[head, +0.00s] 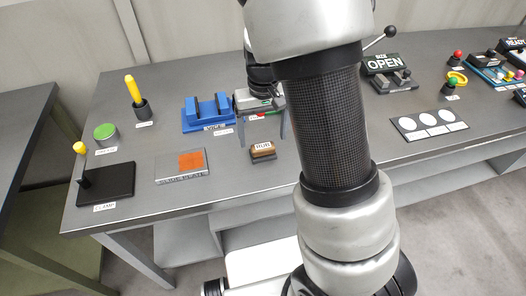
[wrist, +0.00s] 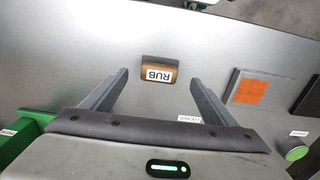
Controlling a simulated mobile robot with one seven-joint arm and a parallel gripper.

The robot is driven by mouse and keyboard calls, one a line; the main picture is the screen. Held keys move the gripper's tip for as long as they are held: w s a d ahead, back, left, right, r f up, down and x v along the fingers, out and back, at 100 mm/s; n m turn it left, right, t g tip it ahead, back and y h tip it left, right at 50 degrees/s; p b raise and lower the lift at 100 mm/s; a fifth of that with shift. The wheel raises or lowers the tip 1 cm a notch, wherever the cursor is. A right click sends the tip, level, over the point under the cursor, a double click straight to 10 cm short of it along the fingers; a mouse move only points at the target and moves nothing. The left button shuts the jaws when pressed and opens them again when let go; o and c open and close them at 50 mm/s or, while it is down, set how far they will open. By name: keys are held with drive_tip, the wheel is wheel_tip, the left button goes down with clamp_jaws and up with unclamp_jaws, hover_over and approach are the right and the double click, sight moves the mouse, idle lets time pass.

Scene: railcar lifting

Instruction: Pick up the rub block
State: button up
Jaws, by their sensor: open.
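The rub block (head: 263,152) is a small brown block with a dark base and a white RUB label, lying on the grey table near its front edge. In the wrist view the rub block (wrist: 159,72) lies ahead of the gap between my fingers, untouched. My gripper (head: 263,130) is open and empty, above the table just behind the block in the head view. It also shows in the wrist view (wrist: 158,82), with one finger on each side of the gap. My arm hides part of the table to the right.
Left of the block lies a plate with an orange patch (head: 192,161). A blue cradle (head: 207,114) stands behind, near my gripper. Further left are a black clamp base (head: 106,185), a green disc (head: 105,131) and a yellow-handled tool (head: 134,92). Bare table surrounds the block.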

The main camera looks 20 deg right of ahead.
sight(263, 146)
drive_tip(key=shift+w+f, duration=0.15)
drive_tip(key=shift+f, duration=1.45)
drive_tip(key=shift+w+f, duration=0.1)
drive_tip(key=shift+f, duration=1.45)
drive_tip(key=c, duration=1.2)
drive_tip(key=shift+o, duration=0.2)
drive_tip(key=shift+r, duration=0.1)
wheel_tip(263, 146, up, 10)
drive_tip(key=shift+f+p, duration=0.1)
drive_tip(key=shift+p, duration=0.25)
